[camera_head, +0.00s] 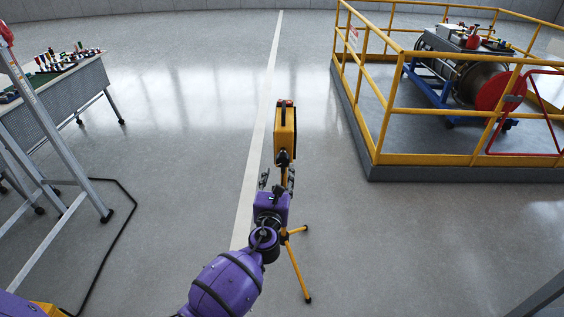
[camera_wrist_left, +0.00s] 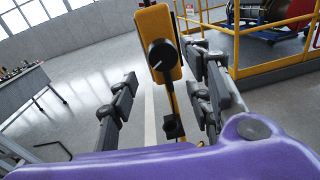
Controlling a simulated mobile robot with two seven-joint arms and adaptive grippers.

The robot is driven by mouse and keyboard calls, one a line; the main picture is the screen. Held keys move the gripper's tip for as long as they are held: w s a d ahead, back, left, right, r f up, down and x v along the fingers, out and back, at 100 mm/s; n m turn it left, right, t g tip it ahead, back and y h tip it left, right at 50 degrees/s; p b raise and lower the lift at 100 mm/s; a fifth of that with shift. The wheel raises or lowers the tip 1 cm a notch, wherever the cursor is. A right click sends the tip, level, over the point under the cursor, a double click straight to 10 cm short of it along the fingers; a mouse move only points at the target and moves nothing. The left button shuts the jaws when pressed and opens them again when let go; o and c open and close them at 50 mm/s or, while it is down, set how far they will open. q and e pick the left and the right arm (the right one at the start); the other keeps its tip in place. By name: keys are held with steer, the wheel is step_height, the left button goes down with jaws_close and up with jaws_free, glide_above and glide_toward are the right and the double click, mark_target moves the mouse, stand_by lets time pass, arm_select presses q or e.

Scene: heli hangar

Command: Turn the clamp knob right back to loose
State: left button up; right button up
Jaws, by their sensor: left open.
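The clamp knob (camera_wrist_left: 162,54) is a round black knob with a pale pointer line, on the face of a yellow unit in the left wrist view. The yellow unit (camera_head: 285,130) stands upright on a tripod (camera_head: 296,268) with yellow legs in the head view, where my arm hides part of the stand. My left gripper (camera_head: 277,180) is open, and its dark fingers also show in the left wrist view (camera_wrist_left: 165,90), one on each side of the stand. The knob lies beyond the fingertips, apart from them. My right gripper is not in view.
A table (camera_head: 60,90) with small items and a grey ladder-like frame (camera_head: 45,150) stand at the left. Floor around the tripod is clear.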

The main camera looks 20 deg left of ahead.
mark_target(280, 163)
arm_select(q)
steer(key=w, duration=0.2)
steer(key=w+a, duration=0.1)
steer(key=w, duration=0.1)
steer(key=w+b, duration=0.1)
steer(key=w, duration=0.2)
steer(key=shift+a, duration=0.25)
steer(key=shift+w+r, duration=0.2)
steer(key=shift+w, duration=0.05)
